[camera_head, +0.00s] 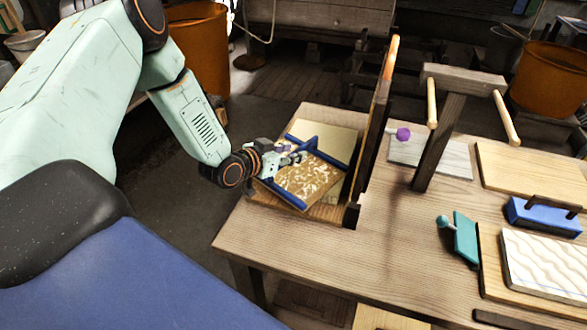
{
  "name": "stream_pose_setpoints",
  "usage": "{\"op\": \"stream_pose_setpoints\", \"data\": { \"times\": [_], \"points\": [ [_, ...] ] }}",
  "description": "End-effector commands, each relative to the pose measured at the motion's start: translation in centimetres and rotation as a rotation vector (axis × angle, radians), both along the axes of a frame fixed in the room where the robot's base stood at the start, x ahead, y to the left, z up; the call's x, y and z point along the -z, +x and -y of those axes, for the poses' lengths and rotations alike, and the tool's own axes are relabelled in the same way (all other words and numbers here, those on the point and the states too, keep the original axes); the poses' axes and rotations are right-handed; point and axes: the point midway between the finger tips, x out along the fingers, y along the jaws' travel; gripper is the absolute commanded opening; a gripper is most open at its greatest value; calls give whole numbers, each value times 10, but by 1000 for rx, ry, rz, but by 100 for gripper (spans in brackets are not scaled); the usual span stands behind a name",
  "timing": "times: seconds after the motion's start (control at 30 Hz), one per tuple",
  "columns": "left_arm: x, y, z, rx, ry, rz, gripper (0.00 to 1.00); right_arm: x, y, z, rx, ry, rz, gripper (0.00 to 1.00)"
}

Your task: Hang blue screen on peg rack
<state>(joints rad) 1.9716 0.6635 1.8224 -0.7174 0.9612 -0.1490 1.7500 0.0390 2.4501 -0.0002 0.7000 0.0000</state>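The blue screen (322,183) has blue bars along two opposite edges and a mottled brown-and-cream face. It lies over a wooden board at the left part of the table, beside a tall upright panel. My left gripper (297,158) is over the screen's left side, close to its upper blue bar. Its fingers are small here, and I cannot tell whether they grip the screen. The peg rack (437,140) is a dark post with a crossbar and two pale pegs pointing toward me. Both pegs are bare. My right gripper is not in view.
The tall upright panel (377,115) stands between the screen and the rack. A purple knob (403,134) lies near the rack. At right are a teal tool (464,238), a blue block (545,216) and a white wavy slab (545,262). The table's front middle (350,262) is clear.

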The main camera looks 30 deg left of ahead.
Motion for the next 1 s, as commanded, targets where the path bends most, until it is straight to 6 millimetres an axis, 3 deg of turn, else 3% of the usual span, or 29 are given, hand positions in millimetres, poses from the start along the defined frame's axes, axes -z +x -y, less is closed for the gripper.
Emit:
{"op": "stream_pose_setpoints", "data": {
  "times": [0.13, 0.4, 0.83, 1.0],
  "points": [
    [5, 12, 3, 1, 0, 0, 38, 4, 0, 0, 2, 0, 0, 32],
    [5, 14, 3, 0, -1, 0, 37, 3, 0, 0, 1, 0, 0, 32],
    [5, 14, 3, 1, -1, 0, 0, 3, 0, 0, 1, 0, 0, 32],
    [5, 14, 3, 0, -1, 0, 0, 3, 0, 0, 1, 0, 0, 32]
  ]
}}
